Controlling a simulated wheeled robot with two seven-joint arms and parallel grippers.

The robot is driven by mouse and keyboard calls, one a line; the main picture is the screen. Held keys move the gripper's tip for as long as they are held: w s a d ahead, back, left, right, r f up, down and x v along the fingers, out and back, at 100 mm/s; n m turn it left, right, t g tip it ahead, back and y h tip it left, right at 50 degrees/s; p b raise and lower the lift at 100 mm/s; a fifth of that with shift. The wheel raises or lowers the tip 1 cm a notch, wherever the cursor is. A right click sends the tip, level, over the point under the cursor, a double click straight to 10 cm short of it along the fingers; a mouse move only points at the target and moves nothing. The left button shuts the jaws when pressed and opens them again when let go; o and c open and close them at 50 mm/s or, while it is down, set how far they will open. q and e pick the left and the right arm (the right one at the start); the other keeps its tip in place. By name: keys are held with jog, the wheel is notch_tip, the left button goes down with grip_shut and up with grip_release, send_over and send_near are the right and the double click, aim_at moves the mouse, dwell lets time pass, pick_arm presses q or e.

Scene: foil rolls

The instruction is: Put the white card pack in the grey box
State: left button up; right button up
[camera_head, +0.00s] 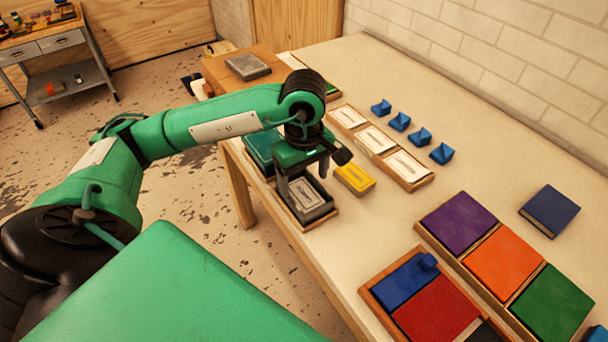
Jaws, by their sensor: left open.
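The grey box (318,212) sits in a wooden tray near the table's left edge. A pale, printed rectangle (305,194) shows in its top; it looks like a white card pack lying inside, though I cannot fully tell it from a label. My left gripper (304,178) is open, pointing down just over the box, its fingers on either side of the pale rectangle. I cannot tell whether they touch it. More white packs (376,139) lie in a row in a wooden tray to the right. My right gripper is out of view.
A yellow pack (355,178) lies close to the right of the grey box. A teal box (259,152) stands behind it, partly hidden by my arm. Several blue holders (400,121) stand farther back. Coloured blocks (500,262) in trays fill the front right. The table's middle is clear.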

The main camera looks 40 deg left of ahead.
pick_arm(q)
jog(key=shift+r, duration=0.2)
notch_tip(320, 180, up, 13)
jog(key=shift+r, duration=0.2)
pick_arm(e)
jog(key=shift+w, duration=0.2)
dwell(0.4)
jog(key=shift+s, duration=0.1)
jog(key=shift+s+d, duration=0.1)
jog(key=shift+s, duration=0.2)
pick_arm(q)
jog(key=shift+f, duration=0.1)
